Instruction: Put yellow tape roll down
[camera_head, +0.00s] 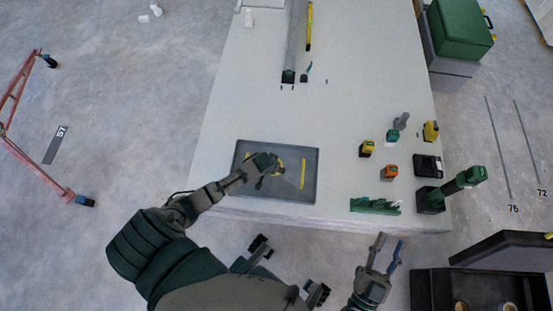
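My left gripper (268,166) is over the dark grey tray (312,192) at the near left part of the table. A bit of yellow (280,163), probably the yellow tape roll, shows at its fingers and is mostly hidden by the gripper. I cannot tell whether the fingers are shut on it or whether it touches the tray. A narrow yellow strip (303,174) lies in the tray to the right of the gripper. My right gripper (388,248) is open and empty, off the table's near edge, with its two fingers apart.
On the table's right stand yellow (366,148) and orange (389,172) tools, a black box (428,166), a green rack (375,206) and a green-and-black tool (460,185). A long grey bar (295,40) lies at the back. The table's middle is clear.

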